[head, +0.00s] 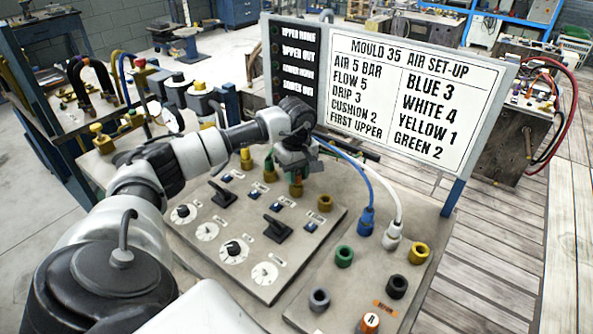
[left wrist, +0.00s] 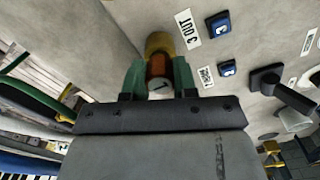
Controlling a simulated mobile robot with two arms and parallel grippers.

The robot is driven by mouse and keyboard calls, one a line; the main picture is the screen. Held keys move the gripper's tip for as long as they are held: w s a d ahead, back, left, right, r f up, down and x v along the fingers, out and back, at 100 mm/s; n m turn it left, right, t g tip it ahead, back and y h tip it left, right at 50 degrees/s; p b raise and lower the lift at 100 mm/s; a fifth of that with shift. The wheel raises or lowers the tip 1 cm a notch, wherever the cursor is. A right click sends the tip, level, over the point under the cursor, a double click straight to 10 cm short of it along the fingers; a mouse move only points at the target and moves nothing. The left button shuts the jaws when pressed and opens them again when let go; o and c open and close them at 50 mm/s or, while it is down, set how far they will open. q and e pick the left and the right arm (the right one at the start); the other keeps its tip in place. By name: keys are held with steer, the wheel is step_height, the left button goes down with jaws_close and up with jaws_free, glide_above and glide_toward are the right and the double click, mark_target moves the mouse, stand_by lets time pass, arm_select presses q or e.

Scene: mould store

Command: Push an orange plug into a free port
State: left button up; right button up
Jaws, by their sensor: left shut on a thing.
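My left gripper (head: 296,187) reaches over the sloped grey panel (head: 218,240). In the left wrist view its green fingers (left wrist: 158,80) are shut on an orange plug (left wrist: 158,66) with a pale end marked 1. The plug lines up with a brass port (left wrist: 158,42) beside the "3 OUT" label; I cannot tell how deep it sits. A bare brass port (head: 325,203) stands to the right in the head view. Another orange plug (head: 370,322), marked R, is at the front of the right panel. My right gripper is out of view.
A set-up board (head: 410,92) stands behind the panel. Blue (head: 366,221) and white (head: 392,236) plugs with hoses sit close by on the right. Black levers (head: 275,228) and dials (head: 234,250) stick up in front. Green, yellow and black sockets on the right are open.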

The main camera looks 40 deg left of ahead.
arm_select(q)
steer(key=shift+f+b, duration=0.3)
steer(key=shift+f, duration=0.15)
stand_by(0.4)
steer(key=shift+c, duration=0.3)
steer(key=o, duration=1.5)
steer(key=shift+c, duration=0.2)
steer(key=shift+r, duration=0.15)
steer(key=shift+r+p, duration=2.5)
steer(key=shift+r, duration=1.15)
